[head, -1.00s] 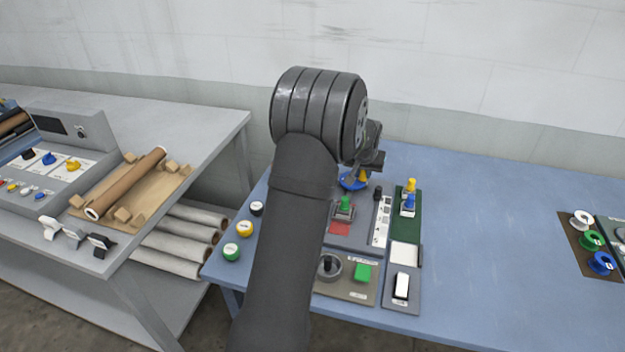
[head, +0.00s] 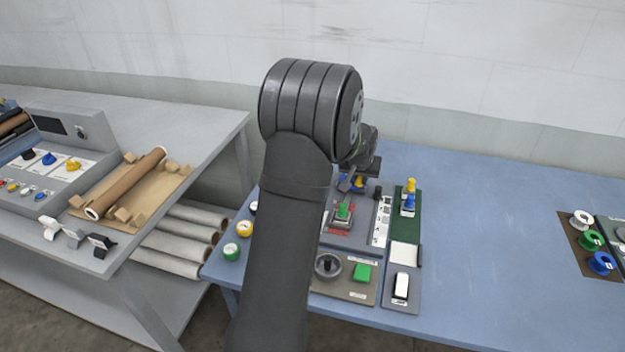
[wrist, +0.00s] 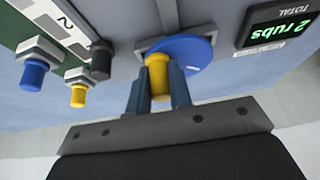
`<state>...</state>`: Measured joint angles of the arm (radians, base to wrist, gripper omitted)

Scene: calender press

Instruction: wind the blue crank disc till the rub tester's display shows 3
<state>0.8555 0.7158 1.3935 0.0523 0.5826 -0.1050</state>
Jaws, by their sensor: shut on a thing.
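The blue crank disc (wrist: 197,50) carries a yellow handle (wrist: 158,72). My gripper (wrist: 159,88) is shut on this handle, one finger on each side. In the head view the disc (head: 357,184) is partly hidden behind my gripper (head: 352,183). The rub tester's display (wrist: 277,25) appears upside down in the wrist view and reads "2 rubs" under TOTAL.
Right of the tester, a green panel (head: 404,225) holds a yellow knob (head: 411,185) and a blue knob (head: 408,204). A black knob (head: 376,192) stands close to the disc. A panel with a grey dial (head: 328,266) and green button (head: 362,273) lies in front.

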